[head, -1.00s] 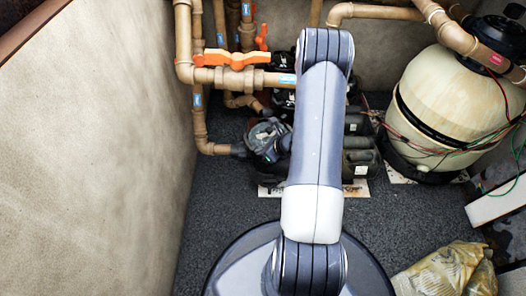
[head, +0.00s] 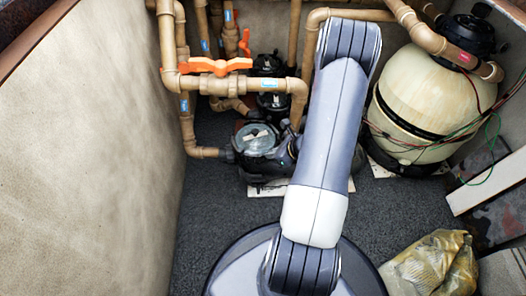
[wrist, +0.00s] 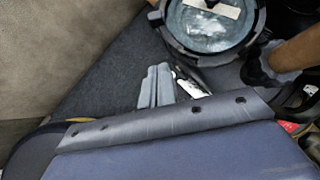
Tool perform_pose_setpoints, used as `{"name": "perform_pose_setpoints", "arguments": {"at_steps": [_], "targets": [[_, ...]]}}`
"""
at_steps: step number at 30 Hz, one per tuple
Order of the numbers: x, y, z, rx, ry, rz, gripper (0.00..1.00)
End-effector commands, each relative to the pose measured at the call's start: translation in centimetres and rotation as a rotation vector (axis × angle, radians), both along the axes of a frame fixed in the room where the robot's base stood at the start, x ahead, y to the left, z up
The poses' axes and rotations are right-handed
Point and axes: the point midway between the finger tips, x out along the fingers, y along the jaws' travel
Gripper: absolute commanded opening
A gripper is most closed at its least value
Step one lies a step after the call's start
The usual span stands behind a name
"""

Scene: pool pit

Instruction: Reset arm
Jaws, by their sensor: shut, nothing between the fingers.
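My arm rises through the middle of the head view, its upper end leaning to the right. My gripper (wrist: 158,70) shows in the wrist view as two slim grey fingers lying side by side, shut and empty. Beyond them is the pump's round clear lid (wrist: 208,22), with a pale label on it. The fingertips appear apart from the lid. In the head view the pump (head: 256,138) stands left of my arm, and my gripper is mostly hidden behind the arm.
Brown pipes with an orange valve handle (head: 213,66) run along the back. A cream filter tank (head: 425,100) with loose wires stands at the right. A yellowish crumpled bag (head: 432,264) lies at the lower right. A beige wall (head: 90,150) closes the left; dark floor beside it is clear.

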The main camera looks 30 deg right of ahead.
Motion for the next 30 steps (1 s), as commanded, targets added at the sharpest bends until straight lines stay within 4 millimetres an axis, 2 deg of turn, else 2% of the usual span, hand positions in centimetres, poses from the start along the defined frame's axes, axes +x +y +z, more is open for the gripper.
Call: {"name": "perform_pose_setpoints", "arguments": {"at_steps": [5,17,23,30], "targets": [[-0.7,-0.3,0.8,-0.001,0.000,-0.001,0.00],[-0.5,-0.2,0.4,0.001,0.000,-0.001,0.00],[1.1,0.7,-1.8,0.002,0.001,0.002,0.00],[4.2,2.1,-5.2,0.001,0.002,0.003,0.00]]}}
